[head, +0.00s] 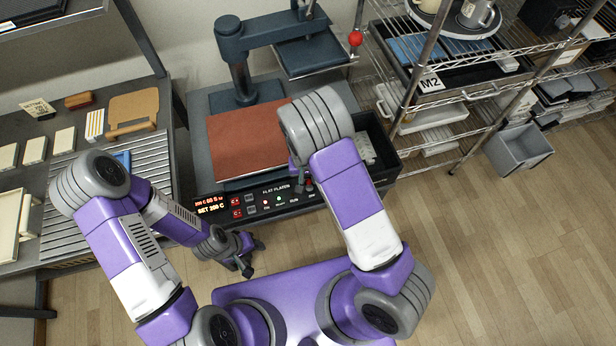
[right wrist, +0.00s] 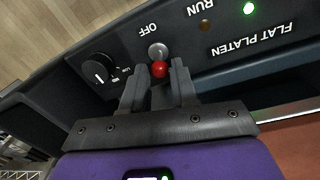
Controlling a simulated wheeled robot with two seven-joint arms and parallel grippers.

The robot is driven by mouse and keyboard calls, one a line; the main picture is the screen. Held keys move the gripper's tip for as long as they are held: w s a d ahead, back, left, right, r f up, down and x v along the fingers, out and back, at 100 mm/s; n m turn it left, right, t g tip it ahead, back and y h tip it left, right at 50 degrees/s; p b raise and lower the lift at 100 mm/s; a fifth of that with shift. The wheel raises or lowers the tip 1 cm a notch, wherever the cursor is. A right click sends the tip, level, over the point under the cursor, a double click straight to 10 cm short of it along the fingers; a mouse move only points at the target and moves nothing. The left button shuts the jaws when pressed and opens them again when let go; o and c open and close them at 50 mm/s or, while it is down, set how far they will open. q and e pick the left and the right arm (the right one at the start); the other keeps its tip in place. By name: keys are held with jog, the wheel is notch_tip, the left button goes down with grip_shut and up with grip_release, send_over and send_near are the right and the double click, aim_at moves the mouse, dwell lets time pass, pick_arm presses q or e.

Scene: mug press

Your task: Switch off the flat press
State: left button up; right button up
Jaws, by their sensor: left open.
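The flat press stands in the middle of the head view with its dark control panel (head: 250,203) facing me. In the right wrist view the panel's toggle switch has a silver collar (right wrist: 157,49) and a red ball tip (right wrist: 160,69). The word OFF reads upside down beside it, and the ball points away from that word. My right gripper (right wrist: 158,80) has its fingers apart, one on each side of the ball; whether they touch it I cannot tell. In the head view my right arm partly hides the switch. My left gripper (head: 252,258) is open and empty, below the panel.
A green lamp (right wrist: 249,8) is lit on the panel, and a dark knob (right wrist: 99,75) sits beside the switch. The press arm (head: 265,32) is swung back from the brown-red platen (head: 235,140). A bench is left, a wire shelf right, and a grey bin (head: 519,150) beyond.

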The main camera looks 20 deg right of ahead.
aim_at(310, 186)
grip_shut()
jog(key=shift+s, duration=0.1)
jog(key=shift+s+t+b, duration=0.45)
jog(key=shift+t+b, duration=0.1)
jog(key=shift+t, duration=0.45)
jog(key=shift+s+f+t+b, duration=0.15)
jog(key=shift+s+t+b, duration=0.2)
jog(key=shift+t+b, duration=0.3)
jog(key=t+b, duration=0.1)
jog(key=s+t+b, duration=0.1)
jog(key=t+b, duration=0.1)
jog(key=shift+s+f+b, duration=0.15)
jog(key=shift+b, duration=0.15)
jog(key=shift+s+t+b, duration=0.15)
jog(key=shift+t+b, duration=0.4)
